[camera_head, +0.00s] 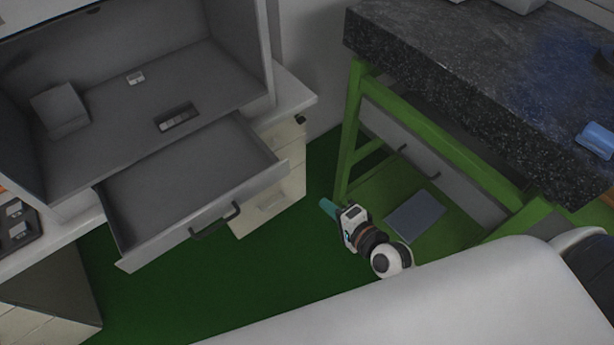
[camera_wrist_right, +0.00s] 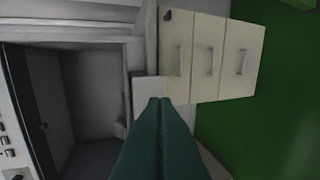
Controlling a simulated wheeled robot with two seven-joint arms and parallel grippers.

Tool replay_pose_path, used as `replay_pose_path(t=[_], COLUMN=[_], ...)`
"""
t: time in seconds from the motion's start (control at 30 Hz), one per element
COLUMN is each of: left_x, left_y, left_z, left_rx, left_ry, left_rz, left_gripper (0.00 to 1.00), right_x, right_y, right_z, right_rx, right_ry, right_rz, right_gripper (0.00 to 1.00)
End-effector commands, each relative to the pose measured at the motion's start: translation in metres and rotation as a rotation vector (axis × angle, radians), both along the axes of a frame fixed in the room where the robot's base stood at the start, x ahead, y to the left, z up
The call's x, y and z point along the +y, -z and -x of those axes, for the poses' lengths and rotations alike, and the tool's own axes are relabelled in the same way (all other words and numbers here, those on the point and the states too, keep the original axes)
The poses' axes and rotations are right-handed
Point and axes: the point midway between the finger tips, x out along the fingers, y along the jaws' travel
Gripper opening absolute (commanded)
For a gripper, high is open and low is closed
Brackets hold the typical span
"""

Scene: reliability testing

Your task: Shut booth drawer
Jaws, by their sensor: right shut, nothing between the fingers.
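The booth drawer (camera_head: 190,190) is grey and empty. It is pulled out from the grey booth (camera_head: 160,90) at the left of the head view. Its dark handle (camera_head: 215,220) sits on the front panel. My right gripper (camera_head: 327,206) has teal fingers and is right of the drawer front, apart from it, above the green floor. In the right wrist view the teal fingertips (camera_wrist_right: 160,102) are together with nothing between them. That view shows part of a grey booth-like enclosure (camera_wrist_right: 85,90) at left. My left gripper is not seen.
A cream cabinet with small drawers (camera_head: 270,195) stands behind the booth drawer. A green-framed table (camera_head: 352,120) with a dark speckled top (camera_head: 470,80) stands at the right. The green floor (camera_head: 180,295) before the drawer is clear.

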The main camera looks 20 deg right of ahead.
Motion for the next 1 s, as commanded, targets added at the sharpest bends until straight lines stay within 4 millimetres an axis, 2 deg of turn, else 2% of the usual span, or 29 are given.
replay_pose_path(t=[0.17, 0.57, 0.7, 0.83, 1.0], left_x=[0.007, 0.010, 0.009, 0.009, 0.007], left_y=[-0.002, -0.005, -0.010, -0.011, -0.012], left_z=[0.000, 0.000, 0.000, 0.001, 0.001], left_rx=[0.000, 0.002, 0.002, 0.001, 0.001], left_ry=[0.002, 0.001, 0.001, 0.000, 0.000], left_rz=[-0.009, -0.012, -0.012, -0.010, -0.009], left_gripper=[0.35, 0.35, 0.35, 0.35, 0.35], right_x=[0.005, 0.030, 0.037, 0.041, 0.043], right_y=[-0.002, 0.023, 0.023, 0.024, 0.025], right_z=[-0.015, -0.091, -0.112, -0.124, -0.129], right_rx=[-0.009, -0.009, -0.009, -0.007, -0.007], right_ry=[0.003, 0.002, 0.000, 0.001, 0.002], right_rz=[-0.016, -0.012, -0.012, -0.011, -0.012], right_gripper=[0.00, 0.00, 0.00, 0.00, 0.00])
